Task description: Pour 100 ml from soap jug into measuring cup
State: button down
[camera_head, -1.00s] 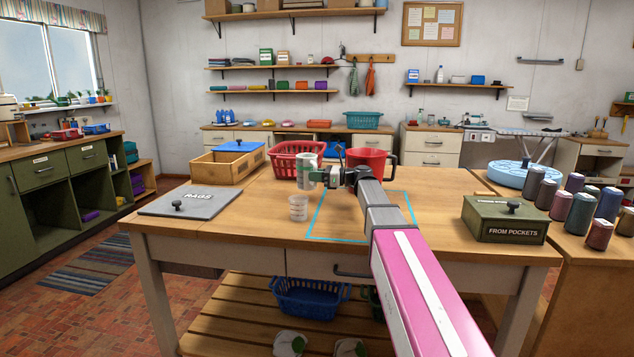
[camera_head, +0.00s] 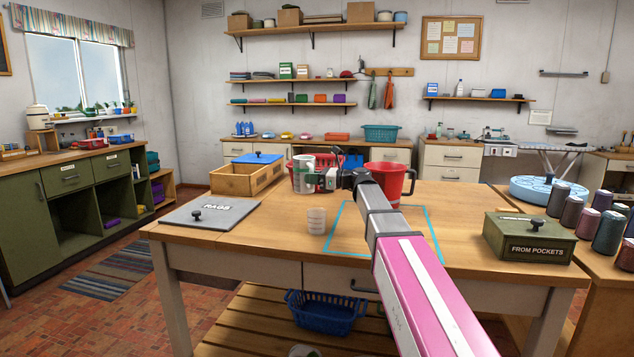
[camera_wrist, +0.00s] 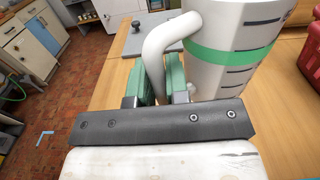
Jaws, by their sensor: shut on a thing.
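The soap jug (camera_head: 303,175) is white with a green band and dark level marks. It looks about upright and is held above the table. My gripper (camera_head: 328,180) is shut on its handle (camera_wrist: 168,45); the wrist view shows the green finger pads on either side of the handle, with the jug body (camera_wrist: 232,50) to the right. The measuring cup (camera_head: 316,220) is small and translucent and stands on the table below the jug, slightly right of it in the head view. No stream shows between them. The jug's contents and the cup's level cannot be made out.
A blue outlined square (camera_head: 385,229) marks the table right of the cup. A red jug (camera_head: 391,181) and red basket (camera_head: 350,163) stand behind. The grey rags lid (camera_head: 211,214) lies left, a wooden box (camera_head: 237,180) back left, a green box (camera_head: 528,238) right.

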aim_at(316, 217)
jog(key=k, duration=1)
